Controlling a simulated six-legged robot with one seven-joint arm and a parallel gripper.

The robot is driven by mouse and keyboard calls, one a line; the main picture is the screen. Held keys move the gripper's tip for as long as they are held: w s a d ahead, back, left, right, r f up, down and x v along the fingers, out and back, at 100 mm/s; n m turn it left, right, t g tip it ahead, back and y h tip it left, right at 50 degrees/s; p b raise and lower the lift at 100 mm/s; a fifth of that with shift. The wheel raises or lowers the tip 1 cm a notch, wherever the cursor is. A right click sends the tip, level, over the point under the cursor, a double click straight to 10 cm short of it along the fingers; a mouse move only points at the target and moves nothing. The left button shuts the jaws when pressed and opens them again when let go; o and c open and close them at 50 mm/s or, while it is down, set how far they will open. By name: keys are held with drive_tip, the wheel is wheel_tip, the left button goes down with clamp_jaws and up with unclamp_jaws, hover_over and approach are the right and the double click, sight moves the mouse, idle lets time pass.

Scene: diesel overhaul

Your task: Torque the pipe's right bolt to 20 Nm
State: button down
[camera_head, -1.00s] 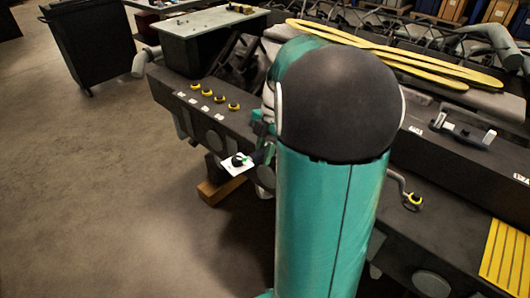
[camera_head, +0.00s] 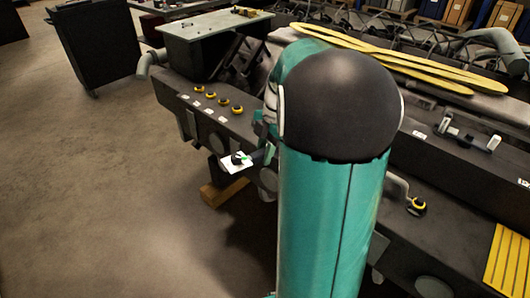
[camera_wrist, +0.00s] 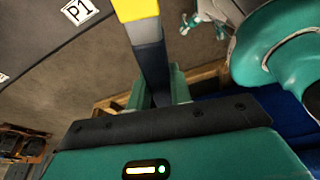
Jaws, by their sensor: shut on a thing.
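My gripper (camera_wrist: 155,88) shows at the middle of the wrist view, its green fingers shut on a tool (camera_wrist: 148,50) with a dark shaft and a yellow end, probably the torque wrench. The tool runs up out of the picture. A short grey pipe piece (camera_head: 468,135) with two pale upright ends sits on the dark block at the right, apart from my arm. I cannot make out its bolts or be sure it is the task's pipe.
Several yellow-ringed knobs (camera_head: 222,102) line the dark block's left part. A bent grey pipe (camera_head: 396,184) ends at another yellow-ringed knob (camera_head: 418,206).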

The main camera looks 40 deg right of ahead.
drive_tip(key=shift+w, duration=0.15)
drive_tip(key=shift+w+d+m, duration=0.1)
drive_tip(key=shift+w+m, duration=0.2)
drive_tip(key=shift+w, duration=0.05)
drive_tip(key=shift+w, duration=0.1)
drive_tip(key=shift+w+d+r+m, duration=0.1)
drive_tip(key=shift+w+d+m, duration=0.05)
drive_tip(key=shift+w+m, duration=0.2)
drive_tip(key=shift+w, duration=0.15)
idle(0.3)
drive_tip(key=shift+w+d+m+t, duration=0.15)
drive_tip(key=shift+w+m+t, duration=0.1)
drive_tip(key=shift+w+t, duration=0.05)
idle(0.3)
drive_tip(key=shift+w+d+m, duration=0.15)
drive_tip(key=shift+w+m, duration=0.15)
drive_tip(key=shift+w, duration=0.1)
drive_tip(key=shift+w, duration=0.15)
